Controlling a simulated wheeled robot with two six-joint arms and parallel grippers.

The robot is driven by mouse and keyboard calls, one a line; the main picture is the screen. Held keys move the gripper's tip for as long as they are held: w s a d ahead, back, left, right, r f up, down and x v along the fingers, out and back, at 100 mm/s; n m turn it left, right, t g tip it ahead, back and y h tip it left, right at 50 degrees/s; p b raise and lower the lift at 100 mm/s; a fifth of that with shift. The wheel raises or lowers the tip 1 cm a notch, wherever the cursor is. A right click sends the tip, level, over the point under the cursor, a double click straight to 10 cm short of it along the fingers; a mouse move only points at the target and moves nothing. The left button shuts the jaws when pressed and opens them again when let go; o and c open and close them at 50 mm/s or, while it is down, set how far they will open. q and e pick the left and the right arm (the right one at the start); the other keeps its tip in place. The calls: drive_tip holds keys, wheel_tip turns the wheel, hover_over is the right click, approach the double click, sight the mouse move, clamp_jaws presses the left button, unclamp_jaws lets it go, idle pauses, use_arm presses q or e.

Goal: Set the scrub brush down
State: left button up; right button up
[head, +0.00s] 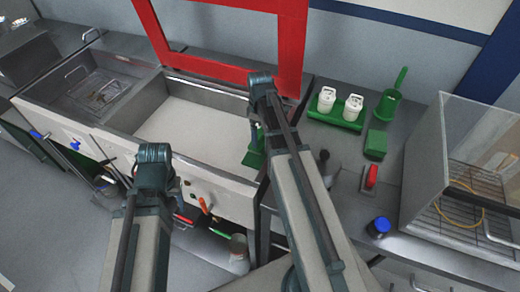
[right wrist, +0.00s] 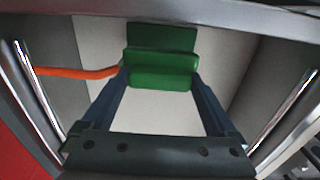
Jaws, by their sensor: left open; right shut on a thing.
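The green scrub brush (head: 253,152) hangs at the right end of the sink basin (head: 185,128), partly hidden by my right arm. In the right wrist view the brush (right wrist: 162,58) is a stepped green block between my right gripper's fingertips (right wrist: 162,78), which are shut on it. The pale basin floor shows behind it; I cannot tell whether the brush touches it. In the head view my right gripper (head: 255,128) is mostly hidden by its own arm. My left gripper (head: 160,178) is open and empty in front of the sink, its fingers largely hidden.
A red frame (head: 290,50) stands behind the sink. On the right counter are a green caddy (head: 338,119) with two white bottles, a green scoop (head: 388,104), a green block (head: 376,144), a red-handled item (head: 370,177) and a blue-capped jar (head: 380,226). A clear-sided cabinet (head: 450,150) stands further right.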

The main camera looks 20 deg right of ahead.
sight(260, 144)
use_arm(q)
wheel_tip(260, 144, down, 2)
drive_tip(key=shift+b, duration=0.4)
use_arm(e)
wheel_tip(260, 144, down, 2)
drive_tip(key=shift+f, duration=0.1)
use_arm(q)
wheel_tip(260, 144, down, 4)
drive_tip(key=b, duration=0.3)
drive_tip(key=shift+r+b, duration=0.2)
drive_tip(key=shift+b, duration=0.15)
use_arm(e)
wheel_tip(260, 144, down, 4)
drive_tip(key=shift+r, duration=0.25)
drive_tip(key=shift+f, duration=0.15)
drive_tip(key=o, duration=0.9)
use_arm(q)
drive_tip(key=shift+f, duration=0.15)
use_arm(e)
drive_tip(key=shift+o, duration=0.2)
